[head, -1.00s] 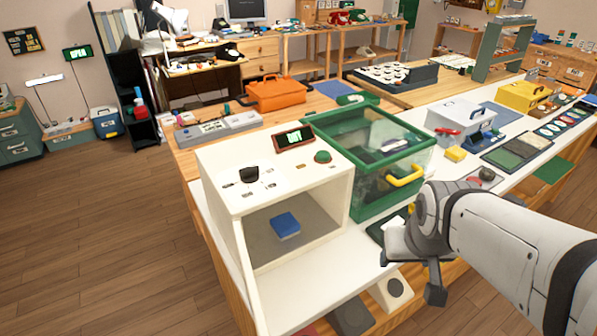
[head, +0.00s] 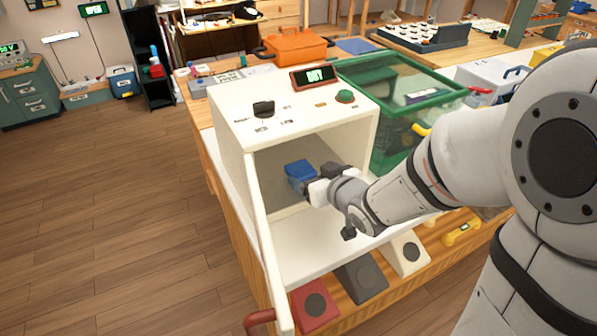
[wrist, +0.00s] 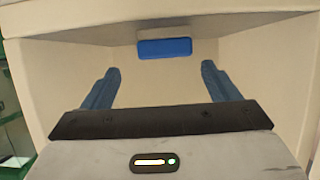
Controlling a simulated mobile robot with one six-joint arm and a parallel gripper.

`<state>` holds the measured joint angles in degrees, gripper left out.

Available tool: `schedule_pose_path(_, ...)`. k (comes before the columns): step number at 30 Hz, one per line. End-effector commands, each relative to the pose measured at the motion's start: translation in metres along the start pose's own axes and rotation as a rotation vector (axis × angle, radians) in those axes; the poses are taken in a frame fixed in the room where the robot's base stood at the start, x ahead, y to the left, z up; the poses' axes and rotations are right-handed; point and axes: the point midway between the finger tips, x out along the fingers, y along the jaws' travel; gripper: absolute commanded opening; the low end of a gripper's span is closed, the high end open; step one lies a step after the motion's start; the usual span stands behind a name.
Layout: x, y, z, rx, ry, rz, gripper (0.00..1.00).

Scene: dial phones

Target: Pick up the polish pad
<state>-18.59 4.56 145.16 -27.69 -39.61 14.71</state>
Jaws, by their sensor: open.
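The polish pad looks to be the blue block (wrist: 165,47) inside the white box (head: 232,160). In the wrist view it sits at the back of the compartment, ahead of my gripper (wrist: 160,68) and about centred between the two blue fingers. The fingers are spread with nothing between them, and a gap shows between their tips and the pad. In the head view my gripper (head: 304,183) reaches into the box opening from the right. The blue of the pad and of the fingers runs together there, and the wrist partly hides them.
The box's side walls and top edge lie close around my gripper. Its open door panel (head: 262,235) stands at the left. A knob and a green button (head: 344,96) are on top. A green-framed clear case (head: 385,140) stands to the right. Red, grey and white wedges lie below.

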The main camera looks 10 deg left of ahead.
Motion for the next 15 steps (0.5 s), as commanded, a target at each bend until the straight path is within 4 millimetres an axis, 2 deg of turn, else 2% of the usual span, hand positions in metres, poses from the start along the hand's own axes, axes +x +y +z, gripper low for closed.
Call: schedule_pose_path(15, 0.062, -0.007, -0.003, 0.001, -0.003, 0.002, 0.82)
